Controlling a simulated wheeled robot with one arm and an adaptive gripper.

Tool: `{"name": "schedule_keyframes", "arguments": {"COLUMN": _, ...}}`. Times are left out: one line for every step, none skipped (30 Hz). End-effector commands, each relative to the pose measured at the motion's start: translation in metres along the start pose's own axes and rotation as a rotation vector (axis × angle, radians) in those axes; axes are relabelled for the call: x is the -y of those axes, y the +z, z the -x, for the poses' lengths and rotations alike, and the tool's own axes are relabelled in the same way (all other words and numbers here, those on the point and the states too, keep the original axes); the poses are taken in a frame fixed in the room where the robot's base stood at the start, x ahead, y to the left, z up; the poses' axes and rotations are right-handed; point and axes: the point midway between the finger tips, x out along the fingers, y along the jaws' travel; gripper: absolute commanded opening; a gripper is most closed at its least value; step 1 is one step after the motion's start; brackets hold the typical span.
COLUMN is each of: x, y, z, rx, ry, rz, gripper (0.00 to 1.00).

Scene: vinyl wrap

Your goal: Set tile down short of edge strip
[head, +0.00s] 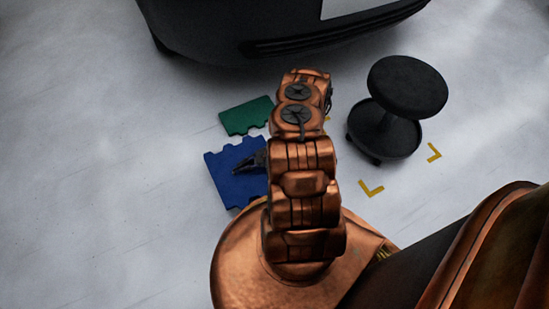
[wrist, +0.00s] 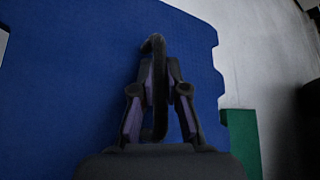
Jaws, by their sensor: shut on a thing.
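The blue tile (head: 224,176) has notched, puzzle-like edges and shows left of my arm in the head view. It fills much of the wrist view (wrist: 80,70). My gripper (wrist: 160,75) is over the tile, with its fingers closed on a dark upright grip piece that stands up from the tile. In the head view my gripper (head: 250,162) reaches over the tile's right part, and my arm hides the tile's right edge. The green edge strip (head: 246,117) lies on the floor just beyond the tile. I cannot tell whether the tile touches the floor.
A black stool (head: 407,88) stands right of my arm, with yellow corner marks (head: 371,188) on the floor nearby. A dark car body (head: 280,30) spans the back. The pale floor (head: 110,170) at left is clear.

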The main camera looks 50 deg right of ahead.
Motion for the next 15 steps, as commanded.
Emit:
{"name": "schedule_keyframes", "arguments": {"x": -0.005, "y": -0.001, "z": -0.001, "rx": 0.001, "ry": 0.0, "rz": -0.002, "gripper": 0.0}}
{"name": "schedule_keyframes", "arguments": {"x": -0.007, "y": -0.002, "z": -0.001, "rx": 0.001, "ry": 0.0, "rz": -0.001, "gripper": 0.0}}
{"name": "schedule_keyframes", "arguments": {"x": -0.009, "y": -0.004, "z": 0.001, "rx": 0.0, "ry": 0.0, "rz": 0.0, "gripper": 0.0}}
{"name": "schedule_keyframes", "arguments": {"x": -0.009, "y": -0.006, "z": 0.002, "rx": 0.0, "ry": -0.001, "rz": 0.0, "gripper": 0.0}}
{"name": "schedule_keyframes", "arguments": {"x": -0.009, "y": -0.009, "z": 0.004, "rx": 0.0, "ry": -0.001, "rz": 0.001, "gripper": 0.0}}
{"name": "schedule_keyframes", "arguments": {"x": -0.008, "y": -0.014, "z": 0.008, "rx": 0.0, "ry": -0.002, "rz": 0.002, "gripper": 0.0}}
{"name": "schedule_keyframes", "arguments": {"x": -0.007, "y": -0.018, "z": 0.012, "rx": 0.0, "ry": -0.002, "rz": 0.003, "gripper": 0.0}}
{"name": "schedule_keyframes", "arguments": {"x": -0.006, "y": -0.023, "z": 0.016, "rx": -0.002, "ry": -0.003, "rz": 0.004, "gripper": 0.0}}
{"name": "schedule_keyframes", "arguments": {"x": -0.004, "y": -0.031, "z": 0.022, "rx": -0.003, "ry": -0.004, "rz": 0.005, "gripper": 0.0}}
{"name": "schedule_keyframes", "arguments": {"x": -0.003, "y": -0.036, "z": 0.027, "rx": -0.003, "ry": -0.004, "rz": 0.006, "gripper": 0.0}}
{"name": "schedule_keyframes", "arguments": {"x": -0.002, "y": -0.041, "z": 0.031, "rx": -0.003, "ry": -0.004, "rz": 0.004, "gripper": 0.0}}
{"name": "schedule_keyframes", "arguments": {"x": -0.002, "y": -0.046, "z": 0.037, "rx": -0.002, "ry": -0.003, "rz": 0.003, "gripper": 0.0}}
{"name": "schedule_keyframes", "arguments": {"x": -0.001, "y": -0.051, "z": 0.041, "rx": -0.002, "ry": -0.003, "rz": 0.004, "gripper": 0.0}}
{"name": "schedule_keyframes", "arguments": {"x": 0.0, "y": -0.057, "z": 0.045, "rx": -0.003, "ry": -0.002, "rz": 0.004, "gripper": 0.0}}
{"name": "schedule_keyframes", "arguments": {"x": 0.002, "y": -0.063, "z": 0.051, "rx": -0.005, "ry": -0.001, "rz": 0.006, "gripper": 0.0}}
